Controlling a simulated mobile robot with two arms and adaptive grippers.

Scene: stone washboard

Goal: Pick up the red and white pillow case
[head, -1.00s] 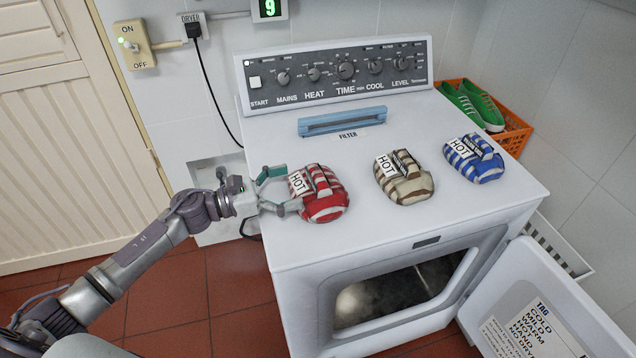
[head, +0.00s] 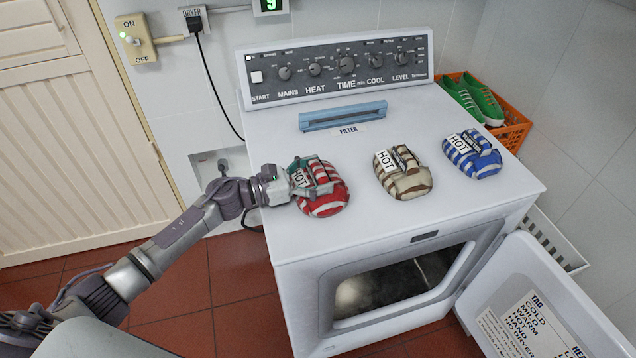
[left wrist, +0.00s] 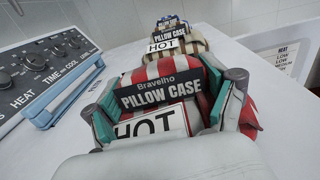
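The red and white striped pillow case (head: 323,204) lies folded and banded on top of the white dryer (head: 420,240), near its left edge, with a "HOT" tag. In the left wrist view the pillow case (left wrist: 160,70) shows its black "Pillow Case" label and the tag close ahead. My left gripper (head: 310,177) reaches over it from the left. In the left wrist view the teal-padded fingers of my left gripper (left wrist: 170,105) stand apart on either side of the label and tag. A firm squeeze on the cloth does not show. My right gripper is not in view.
A brown and white pillow case (head: 403,175) and a blue and white one (head: 472,156) lie to the right. Behind are the blue filter handle (head: 343,116) and control panel (head: 345,68). The dryer door (head: 535,305) hangs open. Green shoes (head: 475,98) sit in an orange basket (head: 515,128).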

